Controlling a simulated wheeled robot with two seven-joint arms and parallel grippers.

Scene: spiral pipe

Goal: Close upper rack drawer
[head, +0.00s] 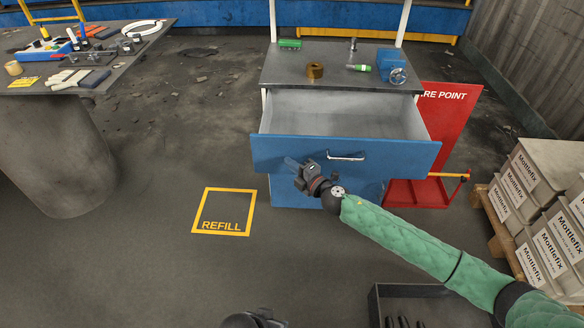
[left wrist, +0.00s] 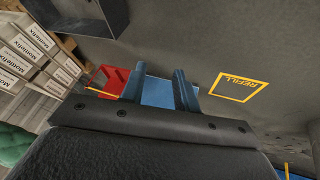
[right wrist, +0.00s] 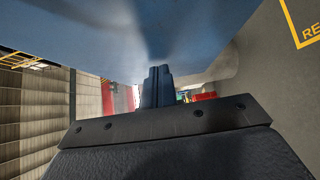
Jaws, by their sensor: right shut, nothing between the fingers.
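The upper rack drawer (head: 393,156) has a blue front with a metal handle (head: 346,156) and stands pulled out from the rack, its grey inside empty. My right gripper (head: 293,163) is at the left half of the drawer front, left of the handle. In the right wrist view its fingers (right wrist: 157,86) are together with nothing between them, close to a blue surface. Whether they touch the front I cannot tell. My left gripper (left wrist: 160,88) shows two spread fingers in the left wrist view, empty, with the floor and the blue rack beyond them.
The rack top (head: 290,62) carries a brass ring, green items and a blue device. A red board (head: 450,115) stands right of the rack, with boxes (head: 535,180) on a pallet further right. A workbench (head: 130,60) is at left. Floor around the refill square (head: 223,211) is clear.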

